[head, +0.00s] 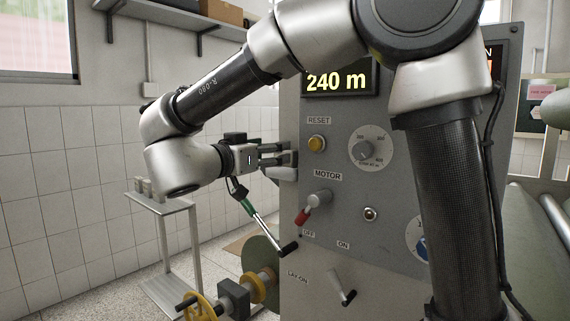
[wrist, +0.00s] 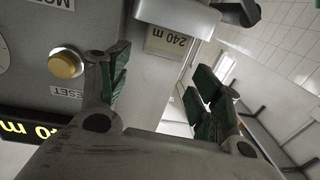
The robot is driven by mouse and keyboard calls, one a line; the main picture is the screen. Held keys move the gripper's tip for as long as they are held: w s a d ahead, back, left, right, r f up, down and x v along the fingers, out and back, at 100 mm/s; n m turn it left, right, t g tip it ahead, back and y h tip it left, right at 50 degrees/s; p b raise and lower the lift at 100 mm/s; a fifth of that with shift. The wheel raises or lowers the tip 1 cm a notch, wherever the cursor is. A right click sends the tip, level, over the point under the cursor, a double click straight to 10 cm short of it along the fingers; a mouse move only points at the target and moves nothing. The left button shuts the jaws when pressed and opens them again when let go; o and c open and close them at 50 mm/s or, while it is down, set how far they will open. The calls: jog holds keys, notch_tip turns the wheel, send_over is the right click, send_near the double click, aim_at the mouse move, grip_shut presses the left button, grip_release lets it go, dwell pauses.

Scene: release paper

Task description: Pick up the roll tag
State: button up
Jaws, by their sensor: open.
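The roll tag (wrist: 172,42) is a small pale tag printed "240 m", upside down in the wrist view. It sits against the edge of a grey metal holder (wrist: 178,14), which hides part of it. My gripper (wrist: 160,82) is open, its green-padded fingers spread to either side below the tag in that view, with a visible gap between them and nothing held. In the head view my gripper (head: 277,157) is beside the left edge of the control panel. I cannot make out the tag in the head view.
The control panel (head: 330,235) has a yellow reset button (head: 317,143), a dial (head: 371,149), a red-tipped motor switch (head: 308,208) and a lit "240 m" display (head: 337,82). A small stand (head: 160,205) is at left.

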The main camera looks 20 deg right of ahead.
jog(key=x, duration=0.7)
jog(key=shift+w+d+f, duration=0.15)
jog(key=shift+w+f, duration=0.15)
jog(key=shift+f, duration=0.05)
jog(key=shift+c, duration=0.3)
jog(key=c, duration=0.7)
jog(key=shift+c, duration=0.2)
